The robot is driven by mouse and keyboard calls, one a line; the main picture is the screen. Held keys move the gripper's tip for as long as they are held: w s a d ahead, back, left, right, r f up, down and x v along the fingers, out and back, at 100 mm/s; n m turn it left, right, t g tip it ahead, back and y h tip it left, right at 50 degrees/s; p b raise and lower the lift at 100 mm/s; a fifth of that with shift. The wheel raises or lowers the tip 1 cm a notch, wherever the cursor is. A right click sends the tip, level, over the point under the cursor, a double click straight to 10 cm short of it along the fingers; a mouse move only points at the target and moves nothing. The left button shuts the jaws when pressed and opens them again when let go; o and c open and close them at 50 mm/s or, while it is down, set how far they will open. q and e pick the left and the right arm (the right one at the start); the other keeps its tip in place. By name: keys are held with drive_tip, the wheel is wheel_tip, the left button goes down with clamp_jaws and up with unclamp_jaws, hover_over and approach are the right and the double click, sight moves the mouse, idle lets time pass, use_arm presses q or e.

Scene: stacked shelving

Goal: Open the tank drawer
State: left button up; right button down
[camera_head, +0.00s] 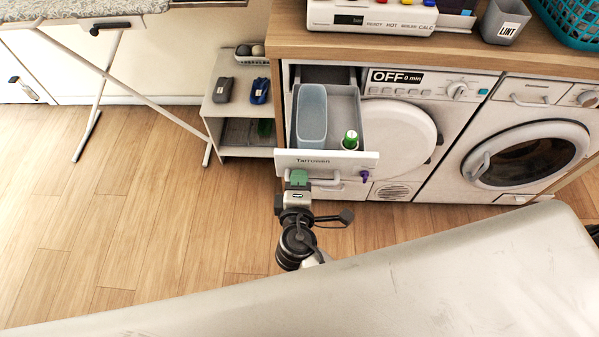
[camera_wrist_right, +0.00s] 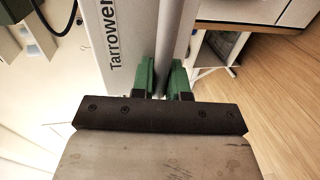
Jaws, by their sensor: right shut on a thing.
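The tank drawer (camera_head: 328,161) is pulled out from the dryer on the left, its white front marked "Tarrowen". My right gripper (camera_head: 298,178) is at the left part of the drawer front. In the right wrist view the green fingers (camera_wrist_right: 162,80) are shut around the grey handle bar (camera_wrist_right: 174,35) beside the drawer front (camera_wrist_right: 125,40). My left gripper is not in view.
A washing machine (camera_head: 525,150) stands right of the dryer (camera_head: 400,130). A low shelf (camera_head: 215,112) stands left of the drawer and an ironing board (camera_head: 75,22) is at the upper left. The wooden floor (camera_head: 150,220) is clear on the left.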

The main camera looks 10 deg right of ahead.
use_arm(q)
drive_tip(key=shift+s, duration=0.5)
use_arm(e)
drive_tip(key=c, duration=1.1)
unclamp_jaws()
drive_tip(key=shift+c, duration=0.2)
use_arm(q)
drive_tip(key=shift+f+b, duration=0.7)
use_arm(e)
drive_tip(key=v, duration=1.1)
drive_tip(key=s+d+f+g+y+p, duration=0.1)
drive_tip(key=s+f+g+y, duration=0.15)
drive_tip(key=f, duration=0.95)
drive_tip(key=s+d+f+g+y+p, duration=0.1)
drive_tip(key=s+d+f+g, duration=0.2)
drive_tip(key=f, duration=0.8)
use_arm(q)
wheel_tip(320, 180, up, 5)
drive_tip(key=p, duration=0.3)
use_arm(e)
drive_tip(key=s+d+f+m+g, duration=0.8)
drive_tip(key=s+d+f+m, duration=0.4)
drive_tip(key=s+f, duration=0.4)
drive_tip(key=shift+s+d+y, duration=0.35)
drive_tip(key=shift+s+d, duration=0.45)
drive_tip(key=shift+s, duration=0.25)
